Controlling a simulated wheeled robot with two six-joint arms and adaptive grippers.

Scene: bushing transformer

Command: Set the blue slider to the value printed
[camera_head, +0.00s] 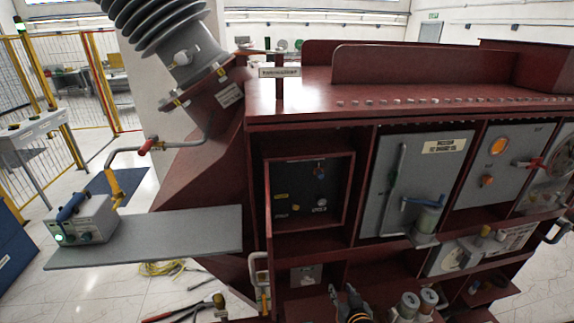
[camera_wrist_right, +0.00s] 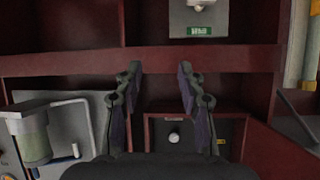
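A small blue handle (camera_head: 416,202) sits on a grey panel (camera_head: 380,195) in the transformer's front, beside a grey-green cylinder (camera_head: 427,219). I cannot tell whether this handle is the blue slider. A pale printed label (camera_head: 445,145) is fixed at the panel's top, its text too small to read. My right gripper (camera_head: 344,296) is at the bottom of the head view, below the dark recessed box. In the right wrist view its two dark fingers (camera_wrist_right: 158,92) are apart with nothing between them. My left gripper is not in view.
The dark box (camera_head: 310,192) holds small knobs. A grey shelf (camera_head: 190,238) juts left and carries a grey device with a blue handle (camera_head: 82,217). Red shelf edges frame the bays.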

